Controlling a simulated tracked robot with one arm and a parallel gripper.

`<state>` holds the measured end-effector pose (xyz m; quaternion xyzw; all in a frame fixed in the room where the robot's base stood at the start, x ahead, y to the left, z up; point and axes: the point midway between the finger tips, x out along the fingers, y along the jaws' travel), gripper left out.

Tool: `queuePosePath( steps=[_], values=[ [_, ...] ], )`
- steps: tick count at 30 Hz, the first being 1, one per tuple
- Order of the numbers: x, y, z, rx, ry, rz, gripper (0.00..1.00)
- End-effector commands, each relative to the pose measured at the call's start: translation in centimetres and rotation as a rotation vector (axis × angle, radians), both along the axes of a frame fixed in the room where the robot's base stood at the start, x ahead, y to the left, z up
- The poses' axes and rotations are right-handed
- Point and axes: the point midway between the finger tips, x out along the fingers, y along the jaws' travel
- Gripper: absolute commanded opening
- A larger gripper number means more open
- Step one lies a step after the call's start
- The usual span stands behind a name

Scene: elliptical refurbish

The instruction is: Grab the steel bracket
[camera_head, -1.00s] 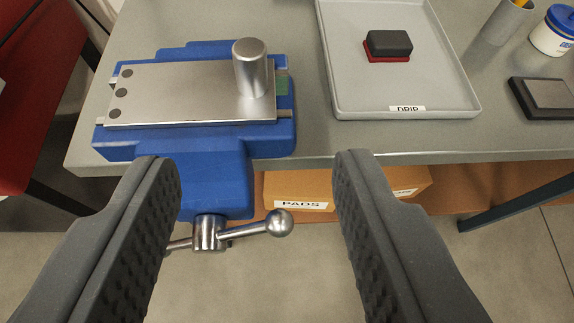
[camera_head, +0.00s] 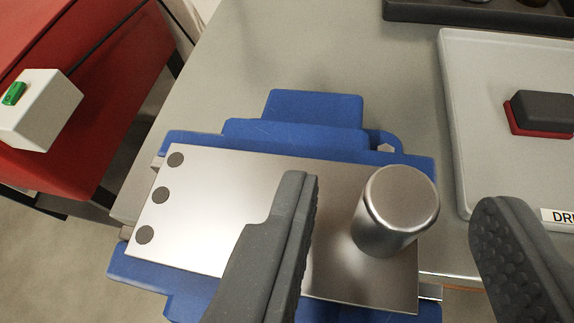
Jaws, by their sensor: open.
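The steel bracket (camera_head: 225,205) is a flat shiny plate with several dark round spots along its left end. An upright steel cylinder (camera_head: 398,210) stands on its right part. The plate lies on the blue vise (camera_head: 315,107). My gripper (camera_head: 395,200) is open and empty. Its left finger passes in front of the middle of the plate and hides part of it. Its right finger is to the right of the cylinder, over the table edge near the tray. The cylinder shows between the two fingers, apart from both in the picture. I cannot tell the fingers' height above the plate.
A grey tray (camera_head: 462,135) labelled DRIP, holding a black and red block (camera_head: 543,113), lies right. A dark tray (camera_head: 480,14) is at the top right. A red cabinet (camera_head: 110,75) with a white box (camera_head: 42,108) stands left. The grey table (camera_head: 300,50) is clear behind the vise.

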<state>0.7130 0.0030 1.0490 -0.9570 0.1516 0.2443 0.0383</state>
Motion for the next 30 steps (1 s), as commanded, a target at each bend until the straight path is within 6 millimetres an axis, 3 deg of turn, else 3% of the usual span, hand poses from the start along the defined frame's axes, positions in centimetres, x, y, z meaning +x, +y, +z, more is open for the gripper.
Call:
queuePosePath(
  steps=[6, 15, 16, 21, 30],
  values=[
    [1.9, -0.6, -1.1, 0.001, 0.002, -0.003, 0.45],
    [2.2, -0.7, -1.2, 0.0, 0.001, 0.0, 0.45],
    [2.2, -0.7, -1.2, 0.0, 0.001, 0.0, 0.42],
    [2.2, -0.7, -1.2, 0.0, 0.001, 0.0, 0.0],
    [2.2, -0.7, -1.1, 0.0, 0.001, 0.0, 0.0]
  ],
)
